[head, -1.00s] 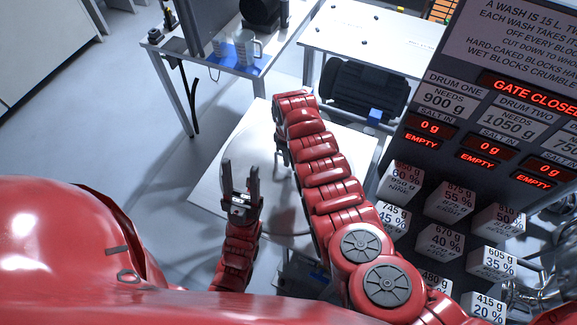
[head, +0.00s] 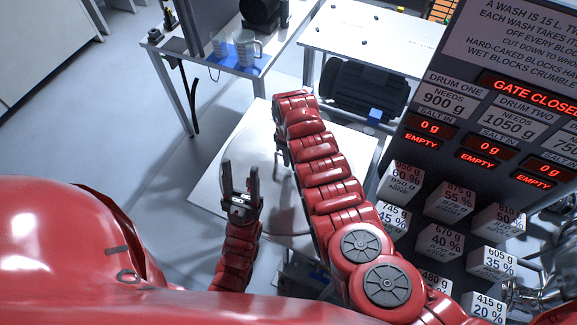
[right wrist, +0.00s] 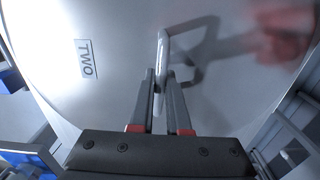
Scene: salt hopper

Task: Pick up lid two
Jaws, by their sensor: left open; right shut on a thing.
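Lid two (right wrist: 105,25) is a large pale grey disc with a label reading TWO in the right wrist view. In the head view the round lid (head: 258,135) shows below my arms, partly covered by them. My right gripper (right wrist: 162,85) is shut on the lid's bent metal handle (right wrist: 162,48), with a finger on each side of it. In the head view my right gripper (head: 281,150) is mostly hidden by its own arm. My left gripper (head: 240,172) is open and empty, fingers pointing up, left of the right arm. Whether the lid is raised I cannot tell.
A panel (head: 440,105) with red displays stands at the right, with several labelled white blocks (head: 440,240) on it. A table (head: 290,20) with a glass jug (head: 247,48) is at the back, beside a white table (head: 375,38). The floor at the left is clear.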

